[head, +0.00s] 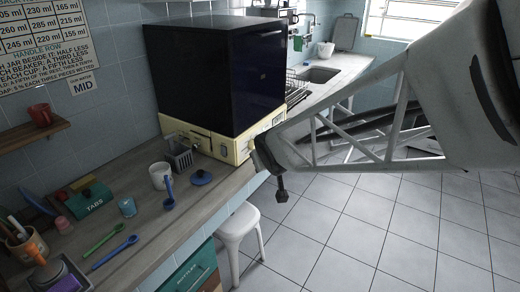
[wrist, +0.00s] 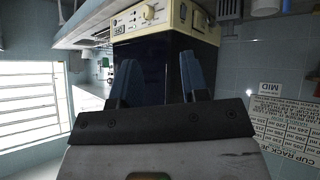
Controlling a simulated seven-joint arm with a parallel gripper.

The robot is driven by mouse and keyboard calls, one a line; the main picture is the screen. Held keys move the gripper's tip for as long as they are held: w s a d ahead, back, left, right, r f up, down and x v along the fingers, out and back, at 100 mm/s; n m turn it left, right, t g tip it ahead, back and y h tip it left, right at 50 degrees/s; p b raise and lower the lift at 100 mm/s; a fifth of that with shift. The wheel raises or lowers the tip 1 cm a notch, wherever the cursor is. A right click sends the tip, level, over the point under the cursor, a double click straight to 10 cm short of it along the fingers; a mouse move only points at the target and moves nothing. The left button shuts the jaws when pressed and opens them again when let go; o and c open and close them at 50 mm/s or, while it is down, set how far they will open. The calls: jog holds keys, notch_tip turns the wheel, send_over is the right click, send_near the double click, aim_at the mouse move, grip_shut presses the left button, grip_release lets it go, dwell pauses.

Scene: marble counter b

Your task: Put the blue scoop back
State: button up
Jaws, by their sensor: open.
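Two blue scoop-like utensils show in the head view. One blue scoop (head: 115,252) lies flat on the counter at the lower left, beside a green one (head: 103,240). The other blue utensil (head: 168,191) is beside a white mug (head: 159,175); I cannot tell whether it touches the mug. My gripper (head: 281,188) is over the floor side of the counter, right of the beige machine and far from both utensils. In the wrist view my gripper (wrist: 162,76) has its two fingers apart with nothing between them.
The beige machine (head: 198,139) carries a large dark box (head: 195,75). A grey basket (head: 180,153), blue lid (head: 202,177), blue jar (head: 127,206) and teal TABS box (head: 90,198) stand on the counter. A white stool (head: 240,225) is below its edge. Open tiled floor lies right.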

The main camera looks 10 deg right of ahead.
jog(key=s+d+r+m+g, duration=0.1)
jog(key=s+g, duration=0.2)
jog(key=s, duration=0.9)
jog(key=s+d+r+m+g, duration=0.1)
jog(key=s+d+r+g, duration=0.1)
jog(key=s, duration=1.1)
jog(key=shift+m+g, duration=0.4)
jog(key=shift+g, duration=0.5)
